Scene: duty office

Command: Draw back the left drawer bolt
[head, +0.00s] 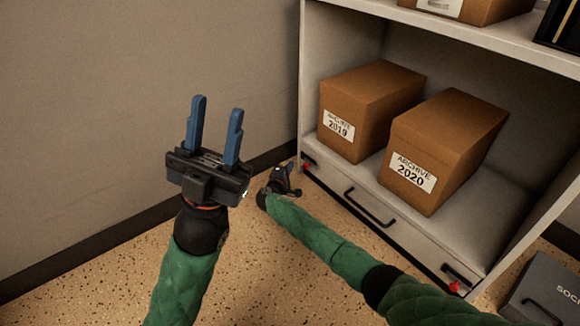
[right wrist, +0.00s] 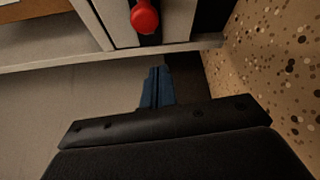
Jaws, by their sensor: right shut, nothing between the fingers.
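The left drawer bolt, with its red knob (head: 307,166), sits at the left end of the low drawer front (head: 410,238). The red knob (right wrist: 145,17) also shows at the top of the right wrist view, on a dark strip. My right gripper (head: 292,187) is low beside the cabinet's left corner, close to this bolt. In the right wrist view its blue fingers (right wrist: 157,74) are shut and empty, apart from the knob. My left gripper (head: 218,104) is raised in front of the wall, with its blue fingers apart and nothing between them.
A second bolt with a red knob (head: 454,287) is at the drawer's right end. A black handle (head: 368,207) is in the middle. Archive boxes (head: 372,108) (head: 442,150) stand on the shelf above. A grey box (head: 548,290) is on the floor at right. The wall (head: 130,80) borders the left.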

